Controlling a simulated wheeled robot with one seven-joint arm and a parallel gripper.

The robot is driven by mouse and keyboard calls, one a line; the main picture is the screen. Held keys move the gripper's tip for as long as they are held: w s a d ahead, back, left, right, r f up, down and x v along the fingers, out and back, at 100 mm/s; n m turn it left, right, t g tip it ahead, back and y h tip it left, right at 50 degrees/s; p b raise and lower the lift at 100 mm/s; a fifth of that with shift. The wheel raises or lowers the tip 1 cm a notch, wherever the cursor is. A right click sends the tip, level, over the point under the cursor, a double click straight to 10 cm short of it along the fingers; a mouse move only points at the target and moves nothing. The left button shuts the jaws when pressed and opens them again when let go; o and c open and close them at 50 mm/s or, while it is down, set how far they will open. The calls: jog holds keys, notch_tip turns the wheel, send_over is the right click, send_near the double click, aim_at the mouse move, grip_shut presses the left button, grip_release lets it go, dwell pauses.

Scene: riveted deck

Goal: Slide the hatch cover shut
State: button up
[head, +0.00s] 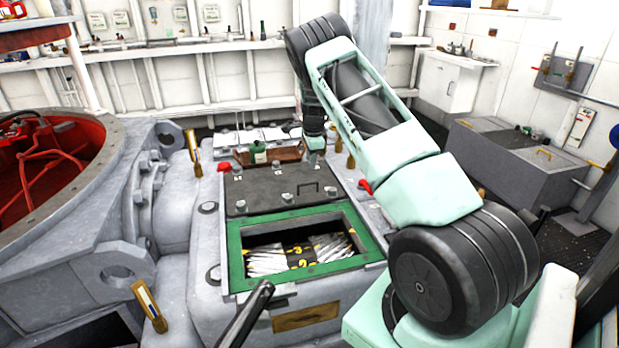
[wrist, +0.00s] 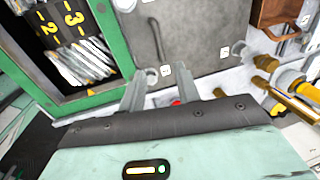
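The hatch cover is a dark grey plate (head: 268,188) behind a green-framed opening (head: 236,262) on the grey machine housing. The opening is uncovered, with bundled pale strips and a black, yellow-marked band (head: 300,256) visible inside. In the wrist view the cover (wrist: 205,35) fills the upper middle, beside the green frame (wrist: 117,45). My gripper (head: 315,150) is beyond the cover's far right side in the head view. Its two fingers (wrist: 165,85) are apart in the wrist view, with nothing seen between them but the background. Contact with the cover cannot be told.
Bolts and white tags sit along the cover's edges. A green container (head: 258,153) and brown tray stand behind it. A large round opening with red inside (head: 40,165) is at left.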

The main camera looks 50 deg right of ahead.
aim_at(310, 184)
jog(key=f, duration=0.3)
jog(key=w+f+p, duration=0.1)
jog(key=f, duration=0.2)
jog(key=d+f, duration=0.1)
jog(key=f, duration=0.2)
jog(key=shift+w+f, duration=0.3)
jog(key=shift+f, duration=0.05)
grip_shut()
